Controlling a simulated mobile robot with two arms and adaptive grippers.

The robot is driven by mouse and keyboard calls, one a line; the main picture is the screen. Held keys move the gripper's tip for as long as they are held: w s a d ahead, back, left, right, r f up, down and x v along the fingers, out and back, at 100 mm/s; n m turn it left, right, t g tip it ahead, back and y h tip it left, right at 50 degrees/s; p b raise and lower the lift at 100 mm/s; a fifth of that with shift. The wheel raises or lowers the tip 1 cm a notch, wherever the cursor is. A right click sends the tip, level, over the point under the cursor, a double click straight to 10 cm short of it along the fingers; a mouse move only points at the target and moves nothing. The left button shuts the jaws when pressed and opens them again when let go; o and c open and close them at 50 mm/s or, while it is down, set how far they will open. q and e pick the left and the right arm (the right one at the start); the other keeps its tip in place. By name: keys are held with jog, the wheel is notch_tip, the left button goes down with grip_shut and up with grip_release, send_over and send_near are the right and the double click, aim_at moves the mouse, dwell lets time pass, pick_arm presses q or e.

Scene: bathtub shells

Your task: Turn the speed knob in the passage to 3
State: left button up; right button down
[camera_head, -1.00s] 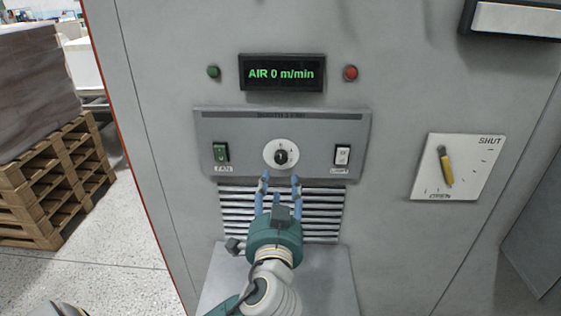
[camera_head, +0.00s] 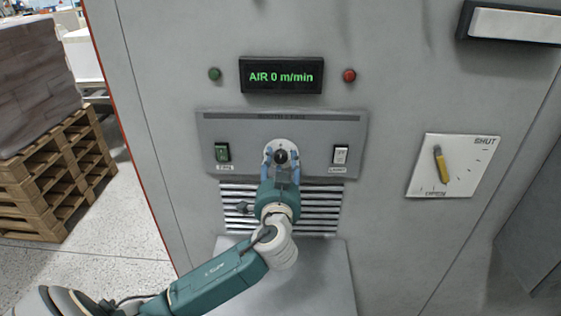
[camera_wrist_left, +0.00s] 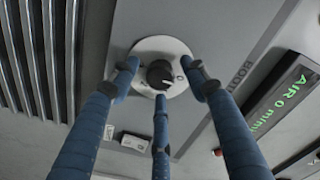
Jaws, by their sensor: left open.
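The speed knob (camera_head: 281,157) is a small black dial on a round white plate in the middle of the grey control panel (camera_head: 310,130). My left gripper (camera_head: 281,160) is at the knob with its blue fingers open around it. In the left wrist view the knob (camera_wrist_left: 159,73) lies between the spread fingertips (camera_wrist_left: 160,80), with the fingers over the edge of the white plate. I cannot tell whether any finger touches the knob. My right gripper is not in view.
A green FAN switch (camera_head: 222,152) is left of the knob and a white LIGHT switch (camera_head: 340,155) is right. The display (camera_head: 281,75) reads AIR 0 m/min. Vent slats (camera_head: 320,205) lie below. A yellow lever (camera_head: 441,165) is on a plate at right; pallets (camera_head: 55,170) stand left.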

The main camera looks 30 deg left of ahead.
pick_arm(q)
jog(key=c, duration=1.2)
